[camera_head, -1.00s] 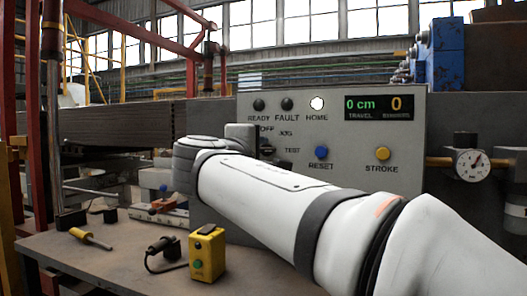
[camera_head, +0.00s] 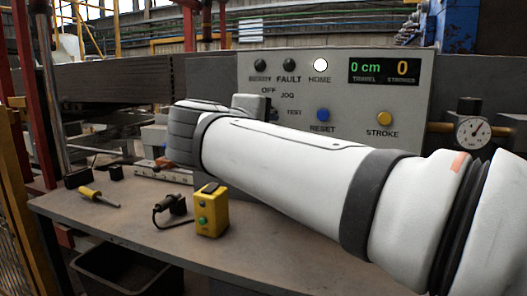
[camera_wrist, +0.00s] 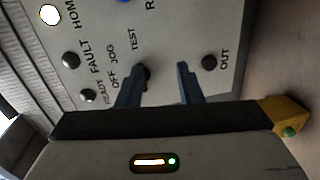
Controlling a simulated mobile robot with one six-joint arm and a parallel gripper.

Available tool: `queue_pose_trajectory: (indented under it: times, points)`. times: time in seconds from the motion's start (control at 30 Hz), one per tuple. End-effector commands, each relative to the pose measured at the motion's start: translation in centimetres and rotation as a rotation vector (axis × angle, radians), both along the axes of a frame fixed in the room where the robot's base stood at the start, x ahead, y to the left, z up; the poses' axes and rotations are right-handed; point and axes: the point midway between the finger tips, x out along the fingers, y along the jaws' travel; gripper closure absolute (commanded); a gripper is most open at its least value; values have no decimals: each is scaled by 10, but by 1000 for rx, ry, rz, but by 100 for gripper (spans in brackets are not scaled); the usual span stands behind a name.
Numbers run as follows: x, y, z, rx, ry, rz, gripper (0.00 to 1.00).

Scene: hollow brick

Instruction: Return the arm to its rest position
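My gripper (camera_wrist: 160,78) is open and empty in the wrist view. Its two dark blue-grey fingers stand apart in front of the grey control panel (camera_wrist: 178,30). The selector knob (camera_wrist: 146,74), by the OFF, JOG and TEST labels, is partly hidden behind one finger; I cannot tell whether they touch. The HOME lamp (camera_head: 320,65) is lit white. The display (camera_head: 385,71) reads 0 cm and 0.
A yellow button box (camera_head: 212,211), a black plug-like item (camera_head: 170,206) and a yellow-handled screwdriver (camera_head: 99,195) lie on the worktable (camera_head: 110,225). A dark bin (camera_head: 125,268) stands below. A pressure gauge (camera_head: 473,130) is right of the panel.

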Motion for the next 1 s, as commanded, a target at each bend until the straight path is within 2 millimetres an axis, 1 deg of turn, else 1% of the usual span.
queue_pose_trajectory:
  times: [0.03, 0.1, 0.17, 0.2, 0.27, 0.3, 0.4, 0.5, 0.6, 0.73, 0.8, 0.9, 1.0]
  points:
    - [1, -18, 11, 33, 55, -30, 67]
    - [-2, -40, 1, 94, 136, -69, 67]
    - [-6, -57, -8, 151, 204, -103, 67]
    - [-11, -68, -14, 191, 247, -128, 67]
    - [-18, -84, -22, 254, 306, -167, 67]
    - [-25, -94, -27, 298, 344, -195, 67]
    - [-44, -116, -39, 415, 432, -266, 67]
    - [-67, -133, -47, 545, 507, -344, 67]
    - [-91, -146, -53, 681, 569, -428, 67]
    - [-125, -155, -55, 871, 627, -542, 67]
    - [-142, -157, -55, 974, 648, -603, 67]
    - [-162, -157, -55, 1103, 663, -679, 67]
    - [-175, -155, -55, 1202, 667, -735, 67]
